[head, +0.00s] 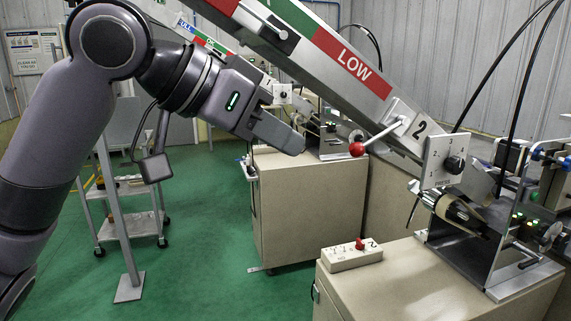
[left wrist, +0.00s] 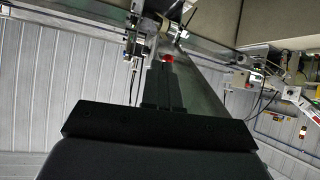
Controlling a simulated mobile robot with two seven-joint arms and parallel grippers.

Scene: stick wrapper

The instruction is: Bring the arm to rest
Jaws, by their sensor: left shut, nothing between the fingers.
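My left arm (head: 52,135) comes in from the left of the head view, bent at a high elbow. My left gripper (head: 296,146) points to the right and slightly down, in the air in front of the far machine. Its fingers are shut with nothing between them. In the left wrist view the dark fingers (left wrist: 163,88) lie together, pointing up the picture towards a red knob (left wrist: 168,58). My right gripper is in neither view.
A sloped chute marked LOW (head: 350,62) runs close above my left gripper, with a red-knobbed lever (head: 357,149). A beige cabinet (head: 410,285) bears a wrapper machine and a switch box (head: 352,257). A second cabinet (head: 308,207) and a cart (head: 125,228) stand behind. Green floor (head: 200,265) is open.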

